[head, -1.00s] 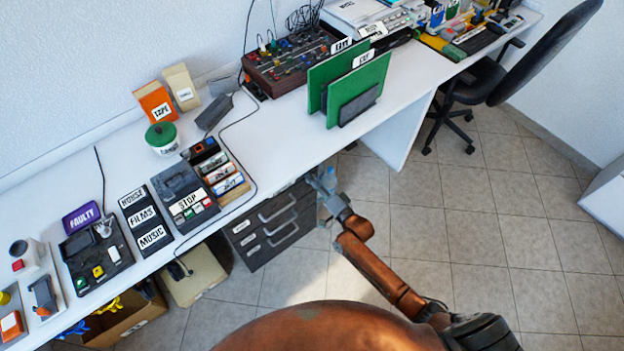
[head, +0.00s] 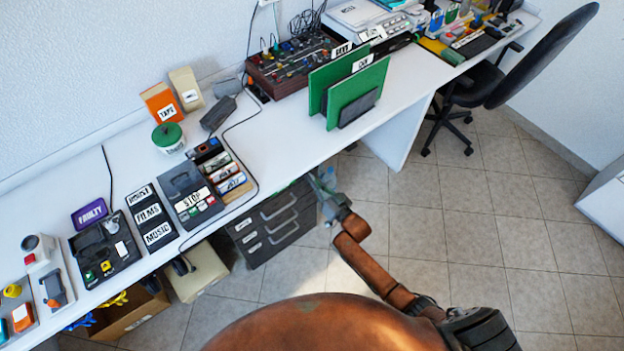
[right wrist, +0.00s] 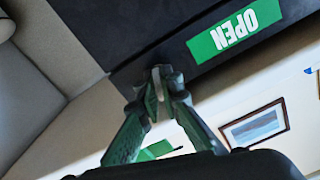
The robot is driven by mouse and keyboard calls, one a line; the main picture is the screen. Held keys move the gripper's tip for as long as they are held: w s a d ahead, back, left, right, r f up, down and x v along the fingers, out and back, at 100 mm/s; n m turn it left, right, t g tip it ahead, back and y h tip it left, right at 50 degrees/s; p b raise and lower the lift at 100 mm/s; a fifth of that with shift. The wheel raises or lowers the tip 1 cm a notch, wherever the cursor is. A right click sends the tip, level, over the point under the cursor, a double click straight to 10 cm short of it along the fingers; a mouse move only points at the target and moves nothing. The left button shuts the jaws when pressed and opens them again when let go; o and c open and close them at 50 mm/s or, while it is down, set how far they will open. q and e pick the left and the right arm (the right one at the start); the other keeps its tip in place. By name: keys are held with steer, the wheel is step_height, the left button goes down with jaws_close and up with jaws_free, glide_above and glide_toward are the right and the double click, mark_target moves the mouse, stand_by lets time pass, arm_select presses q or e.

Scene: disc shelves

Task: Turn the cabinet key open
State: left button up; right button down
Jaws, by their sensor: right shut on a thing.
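The dark drawer cabinet (head: 262,243) stands under the white desk, with several grey handles and small white labels on its front. My right gripper (head: 322,182) is at the cabinet's upper right edge. In the right wrist view my right gripper (right wrist: 160,82) has its fingertips together against the edge of the dark cabinet face (right wrist: 150,28), beside a green label (right wrist: 235,37) reading OPEN. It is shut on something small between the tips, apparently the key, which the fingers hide. How far the key is turned cannot be seen. My left gripper is out of view.
The white desk (head: 290,140) above the cabinet carries a green file holder (head: 358,92), a STOP player (head: 185,190) and labelled discs. A cardboard box (head: 130,312) stands under the desk at lower left. The tiled floor (head: 420,225) to the right is clear.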

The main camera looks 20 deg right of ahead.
steer(key=shift+n, duration=1.6)
steer(key=c, duration=2.1)
jaws_free()
steer(key=shift+s, duration=0.1)
steer(key=v, duration=1.2)
